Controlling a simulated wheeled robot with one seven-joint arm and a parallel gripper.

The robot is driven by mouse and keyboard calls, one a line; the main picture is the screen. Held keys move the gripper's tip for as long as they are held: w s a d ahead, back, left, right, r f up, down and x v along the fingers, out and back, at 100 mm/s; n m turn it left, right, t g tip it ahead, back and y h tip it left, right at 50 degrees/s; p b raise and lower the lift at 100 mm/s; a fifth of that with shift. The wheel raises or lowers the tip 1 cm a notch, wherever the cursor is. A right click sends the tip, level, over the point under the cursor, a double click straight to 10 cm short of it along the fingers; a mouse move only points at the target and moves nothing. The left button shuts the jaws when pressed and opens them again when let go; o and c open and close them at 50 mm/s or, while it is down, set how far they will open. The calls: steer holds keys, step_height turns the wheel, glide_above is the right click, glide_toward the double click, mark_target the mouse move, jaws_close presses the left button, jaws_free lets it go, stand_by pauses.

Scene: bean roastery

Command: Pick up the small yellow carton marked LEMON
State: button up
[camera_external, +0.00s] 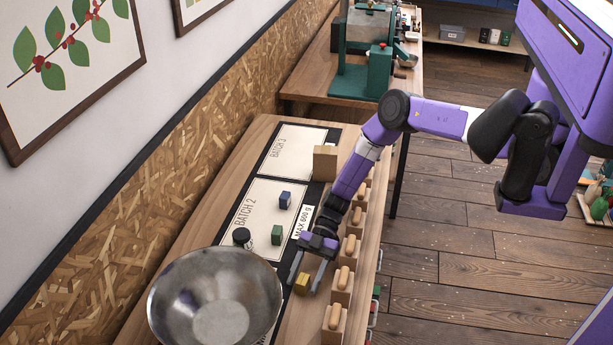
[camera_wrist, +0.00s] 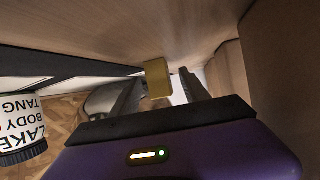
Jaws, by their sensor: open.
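The small yellow carton (camera_external: 302,284) stands on the wooden table, beside the rim of the metal bowl. No lettering on it is readable. My gripper (camera_external: 305,277) is low at the table with its fingers apart, one on each side of the carton in the outside view. In the wrist view the carton (camera_wrist: 157,78) shows between the two open fingers (camera_wrist: 160,95), nearer the left one. I cannot tell whether either finger touches it.
A large metal bowl (camera_external: 215,300) is close on the left. A dark jar (camera_external: 241,237), a green carton (camera_external: 277,235) and a blue carton (camera_external: 285,200) stand near the BATCH 2 sheet (camera_external: 250,222). Several wooden blocks with handles (camera_external: 343,278) line the right edge. A wooden box (camera_external: 325,163) stands farther back.

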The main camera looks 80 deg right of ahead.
steer(key=shift+w+a+f, duration=0.1)
steer(key=shift+a+f, duration=0.15)
steer(key=shift+a, duration=0.25)
jaws_close()
